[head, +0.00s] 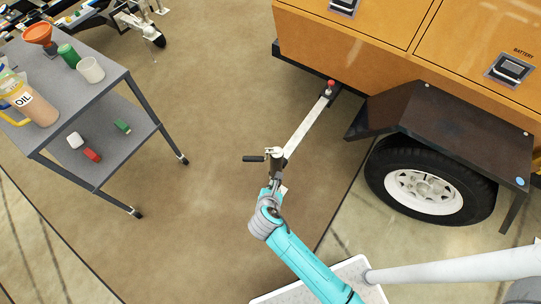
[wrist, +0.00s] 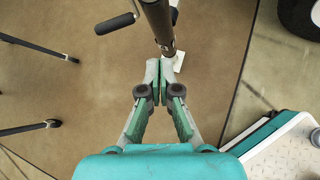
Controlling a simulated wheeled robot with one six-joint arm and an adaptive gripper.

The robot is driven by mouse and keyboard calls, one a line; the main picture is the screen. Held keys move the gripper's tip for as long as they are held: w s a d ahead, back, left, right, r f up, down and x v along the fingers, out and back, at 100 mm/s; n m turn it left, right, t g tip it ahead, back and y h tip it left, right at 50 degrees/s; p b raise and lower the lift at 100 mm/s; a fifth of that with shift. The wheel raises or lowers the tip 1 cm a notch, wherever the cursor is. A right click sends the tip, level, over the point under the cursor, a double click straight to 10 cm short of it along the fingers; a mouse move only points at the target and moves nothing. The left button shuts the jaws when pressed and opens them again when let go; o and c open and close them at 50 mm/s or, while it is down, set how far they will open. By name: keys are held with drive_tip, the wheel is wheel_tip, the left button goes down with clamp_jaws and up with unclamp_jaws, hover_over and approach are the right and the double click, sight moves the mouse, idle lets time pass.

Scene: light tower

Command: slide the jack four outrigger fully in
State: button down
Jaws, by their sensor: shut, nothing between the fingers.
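The outrigger (head: 305,127) is a pale bar that extends from under the orange trailer, with a red-topped pin (head: 331,86) near its inner end. A jack (head: 276,160) with a black crank handle (head: 254,159) stands at its outer end. In the wrist view the dark jack tube (wrist: 159,25) and the crank handle (wrist: 116,23) show at the top. My gripper (head: 270,190) is at the jack, on its near side. In the wrist view my gripper (wrist: 160,68) is shut, its fingertips close to the jack's lower end. I cannot tell whether they touch it.
The trailer's wheel (head: 425,185) and dark fender (head: 445,115) stand to the right of the outrigger. A grey cart (head: 85,91) with bottles and cups stands at the left. The brown floor (head: 205,130) between cart and outrigger is clear.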

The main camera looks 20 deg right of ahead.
drive_tip(key=w+a+n, duration=0.1)
drive_tip(key=w, duration=0.2)
approach(275, 157)
drive_tip(key=shift+h, duration=0.4)
drive_tip(key=w+f, duration=0.1)
drive_tip(key=f, duration=0.1)
drive_tip(key=w+d+f, duration=0.1)
drive_tip(key=w+f, duration=0.1)
drive_tip(key=shift+w+d+f, duration=0.1)
drive_tip(key=shift+w+f, duration=0.05)
drive_tip(key=shift+f, duration=0.2)
drive_tip(key=shift+w+d, duration=0.3)
drive_tip(key=shift+w, duration=0.15)
